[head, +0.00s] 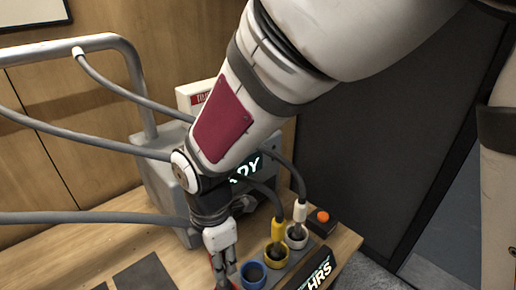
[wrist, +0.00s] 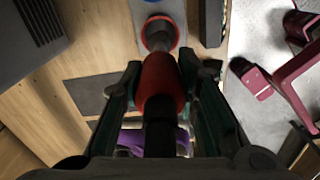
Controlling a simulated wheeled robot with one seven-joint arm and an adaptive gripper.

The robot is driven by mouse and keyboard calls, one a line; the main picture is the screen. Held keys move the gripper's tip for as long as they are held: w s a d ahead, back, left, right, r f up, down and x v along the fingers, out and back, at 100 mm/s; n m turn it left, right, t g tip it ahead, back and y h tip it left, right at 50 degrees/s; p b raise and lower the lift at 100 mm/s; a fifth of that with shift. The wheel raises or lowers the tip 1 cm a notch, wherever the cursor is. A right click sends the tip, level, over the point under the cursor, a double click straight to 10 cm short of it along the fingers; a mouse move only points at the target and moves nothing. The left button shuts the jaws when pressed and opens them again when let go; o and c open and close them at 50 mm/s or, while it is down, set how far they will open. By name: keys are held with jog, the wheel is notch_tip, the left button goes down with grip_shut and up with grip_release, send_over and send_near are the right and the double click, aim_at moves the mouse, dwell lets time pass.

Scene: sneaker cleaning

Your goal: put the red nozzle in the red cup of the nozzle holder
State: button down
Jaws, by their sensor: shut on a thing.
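My gripper (wrist: 162,95) is shut on the red nozzle (wrist: 161,78), with one finger on each side of its body. A dark hose runs back from the nozzle towards the wrist. The red cup (wrist: 147,23) shows as a red ring at the top of the wrist view, just beyond the nozzle's grey tip. The tip overlaps the cup's opening; I cannot tell how deep it is. In the head view my gripper (head: 222,262) points down at the near left end of the nozzle holder (wrist: 140,46) and largely hides the nozzle and red cup.
The blue cup (head: 253,272) is empty, beside my gripper. The yellow nozzle (head: 278,229) and white nozzle (head: 300,212) stand in their cups farther right. A box with an orange button (head: 322,216) is behind them. Grey hoses hang at left from a rail (head: 136,75).

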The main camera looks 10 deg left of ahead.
aim_at(225, 284)
jog(key=shift+f, duration=2.75)
jog(key=c, duration=1.2)
grip_release()
